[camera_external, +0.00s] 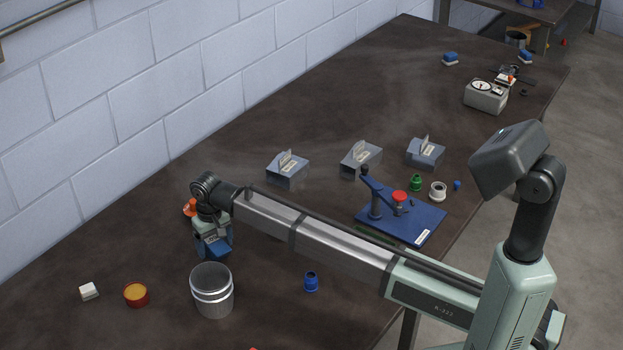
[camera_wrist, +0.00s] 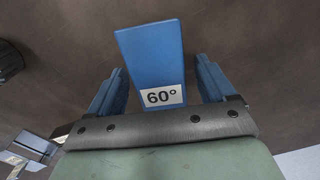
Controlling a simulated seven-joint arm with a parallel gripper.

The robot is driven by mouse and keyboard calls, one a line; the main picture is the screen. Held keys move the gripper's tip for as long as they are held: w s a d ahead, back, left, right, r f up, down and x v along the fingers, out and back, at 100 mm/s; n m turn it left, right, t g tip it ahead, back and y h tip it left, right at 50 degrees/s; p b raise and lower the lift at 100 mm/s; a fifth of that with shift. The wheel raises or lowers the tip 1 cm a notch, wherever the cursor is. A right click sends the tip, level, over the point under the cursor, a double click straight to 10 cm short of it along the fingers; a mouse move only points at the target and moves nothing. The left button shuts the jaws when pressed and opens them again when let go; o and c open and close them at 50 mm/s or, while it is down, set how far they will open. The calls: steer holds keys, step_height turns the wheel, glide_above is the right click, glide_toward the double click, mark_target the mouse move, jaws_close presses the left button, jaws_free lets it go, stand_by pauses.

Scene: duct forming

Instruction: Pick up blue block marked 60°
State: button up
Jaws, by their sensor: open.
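The blue block marked 60° (camera_wrist: 150,55) stands out in the wrist view, its white label facing the camera. My gripper (camera_wrist: 158,66) is open, with one blue finger on each side of the block and a visible gap on both sides. In the external view my gripper (camera_external: 212,248) is low over the left part of the table. There the block is hard to tell apart from the blue fingers and is mostly hidden by my wrist.
A metal can (camera_external: 212,290) stands close in front of my gripper. Grey boxes (camera_external: 288,170) and a blue bending fixture (camera_external: 415,222) lie farther right.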

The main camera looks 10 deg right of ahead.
steer(key=shift+f, duration=0.25)
stand_by(0.4)
steer(key=c, duration=1.3)
